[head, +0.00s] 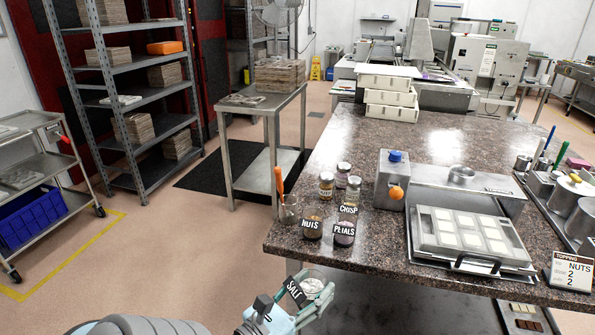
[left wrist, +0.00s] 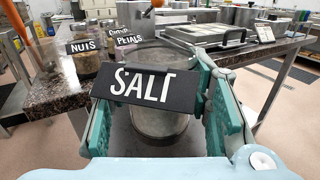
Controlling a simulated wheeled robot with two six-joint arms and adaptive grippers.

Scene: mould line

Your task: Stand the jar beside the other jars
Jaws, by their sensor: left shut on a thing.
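My left gripper (head: 315,298) is shut on a glass jar with a black SALT label (head: 295,292). It holds the jar off the near left corner of the counter, in front of its edge. In the left wrist view the salt jar (left wrist: 160,118) sits between the green fingers, its label (left wrist: 150,88) facing me. The other jars stand grouped on the counter's left end: the NUTS jar (head: 312,228), the PETALS jar (head: 344,233), the CRISP jar (head: 352,190), and further jars (head: 326,185) behind. My right gripper is not in view.
The speckled stone counter (head: 300,248) has a glass with an orange-handled tool (head: 288,208) at its left edge. A metal machine (head: 392,180) and a mould tray (head: 470,235) stand to the right of the jars. A topping sign (head: 570,270) stands at the front right.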

